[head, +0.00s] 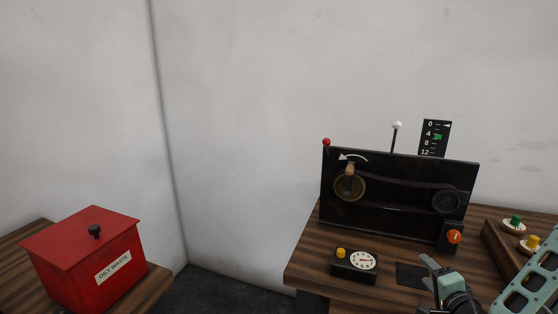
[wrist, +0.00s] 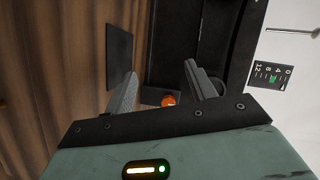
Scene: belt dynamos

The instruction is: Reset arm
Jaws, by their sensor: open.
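My gripper (head: 432,268) is at the lower right of the head view, above the wooden table in front of the dynamo panel. In the wrist view my gripper (wrist: 157,88) shows two grey fingers spread apart with nothing between them. The black belt dynamo (head: 398,208) stands upright on the table, with a brass crank wheel at left, a dark pulley at right and a belt between them. An orange knob (head: 454,237) sits at its lower right; it also shows beyond the fingers in the wrist view (wrist: 168,101).
A dial timer (head: 354,264) with a yellow button and a dark flat pad (head: 411,276) lie on the table (head: 310,250). A wooden block (head: 503,246) with green and yellow buttons is at right. A red oily waste bin (head: 75,265) stands at left. A scale (head: 435,138) rises behind the panel.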

